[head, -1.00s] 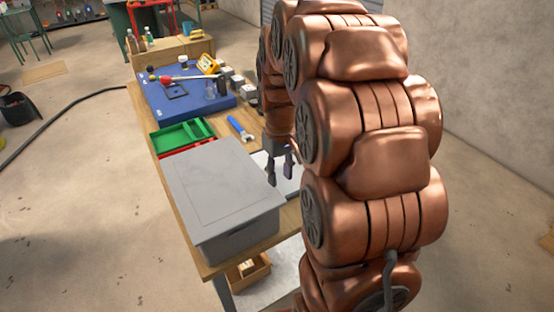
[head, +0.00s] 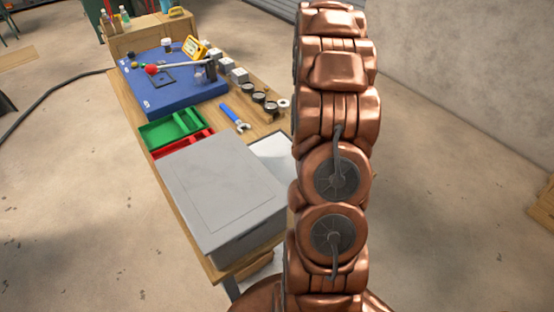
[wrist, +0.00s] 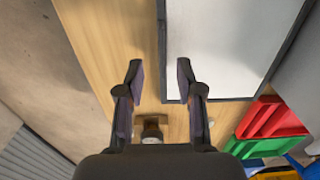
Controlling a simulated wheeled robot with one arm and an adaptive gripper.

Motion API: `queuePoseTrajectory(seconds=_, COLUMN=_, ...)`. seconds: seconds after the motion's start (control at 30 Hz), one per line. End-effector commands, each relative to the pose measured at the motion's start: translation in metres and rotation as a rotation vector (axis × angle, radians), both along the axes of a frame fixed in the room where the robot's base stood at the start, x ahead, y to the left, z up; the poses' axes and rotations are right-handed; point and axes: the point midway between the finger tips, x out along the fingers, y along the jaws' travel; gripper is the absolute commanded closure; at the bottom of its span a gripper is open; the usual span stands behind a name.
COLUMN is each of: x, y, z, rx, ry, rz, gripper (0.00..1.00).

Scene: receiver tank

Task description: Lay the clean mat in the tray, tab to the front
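A pale rectangular panel with a dark raised edge (wrist: 222,45) lies on the wooden bench, beside the grey box. It looks like the tray; I cannot tell whether its pale surface is a mat or a bare floor. It also shows in the head view as a pale patch (head: 270,152), partly hidden by my arm. No tab shows. My gripper (wrist: 160,72) is open and empty in the wrist view, over the bench; one fingertip overlaps the panel's edge in the picture. In the head view my arm hides it.
A large grey lidded box (head: 222,190) fills the bench's near end. Green (head: 170,128) and red (head: 185,143) bins, a blue wrench (head: 234,118), a blue board (head: 165,90) and several small round parts (head: 259,97) stand beyond it. Floor to the right is open.

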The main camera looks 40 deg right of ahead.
Motion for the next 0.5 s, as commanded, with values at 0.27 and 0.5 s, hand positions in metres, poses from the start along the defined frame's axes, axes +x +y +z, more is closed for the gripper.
queuePoseTrajectory(seconds=0.27, x=0.0, y=0.001, z=-0.017, rx=0.001, ry=0.003, rz=-0.001, gripper=0.64)
queuePoseTrajectory(seconds=0.5, x=0.003, y=0.004, z=-0.045, rx=0.001, ry=0.003, rz=0.001, gripper=0.64)
